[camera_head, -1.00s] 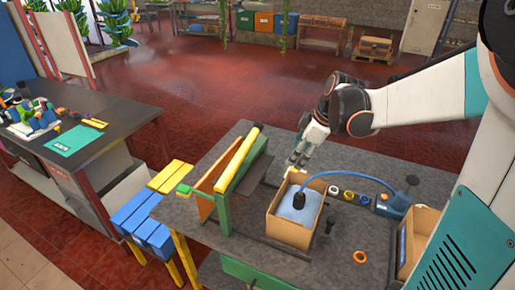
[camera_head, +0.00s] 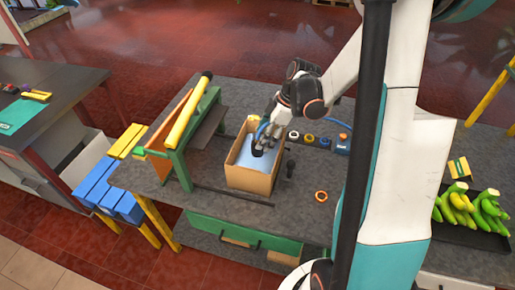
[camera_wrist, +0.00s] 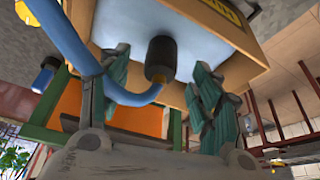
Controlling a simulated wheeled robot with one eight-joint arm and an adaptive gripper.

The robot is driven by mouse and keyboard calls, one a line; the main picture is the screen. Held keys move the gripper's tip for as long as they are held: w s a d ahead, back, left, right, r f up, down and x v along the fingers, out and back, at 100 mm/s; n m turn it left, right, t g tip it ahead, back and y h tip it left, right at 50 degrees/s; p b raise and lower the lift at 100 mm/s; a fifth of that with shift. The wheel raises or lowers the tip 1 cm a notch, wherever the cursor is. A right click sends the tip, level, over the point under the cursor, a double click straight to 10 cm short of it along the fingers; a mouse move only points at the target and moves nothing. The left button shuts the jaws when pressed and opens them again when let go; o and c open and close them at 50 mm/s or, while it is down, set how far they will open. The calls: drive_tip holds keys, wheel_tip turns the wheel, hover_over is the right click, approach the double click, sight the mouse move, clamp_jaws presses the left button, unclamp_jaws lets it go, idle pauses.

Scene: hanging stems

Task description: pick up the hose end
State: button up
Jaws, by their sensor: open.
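The hose end (camera_head: 257,151) is a black fitting on a blue hose (camera_head: 263,128). It is in a cardboard box (camera_head: 250,180) with a pale blue filling on the grey bench. My gripper (camera_head: 270,139) is over the box, right beside the hose end. In the wrist view my gripper (camera_wrist: 158,80) is open, with ribbed teal fingers apart. The hose end (camera_wrist: 160,58) appears between the fingers, with a gap on both sides. The hose (camera_wrist: 70,40) curves down past the left finger. Its far part is hidden behind my arm in the head view.
Coloured rings (camera_head: 309,139) and a blue block (camera_head: 342,144) stand right of the box. An orange ring (camera_head: 321,196) lies on the bench. A green frame with a yellow bar (camera_head: 189,112) stands left. Bananas (camera_head: 470,210) lie on a tray at far right.

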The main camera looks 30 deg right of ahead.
drive_tip(key=x, duration=0.1)
drive_tip(key=b+x, duration=0.1)
drive_tip(key=x, duration=0.3)
drive_tip(key=shift+a, duration=0.3)
drive_tip(key=shift+r, duration=0.1)
drive_tip(key=shift+c, duration=0.3)
drive_tip(key=c, duration=1.3)
drive_tip(key=shift+r, duration=0.1)
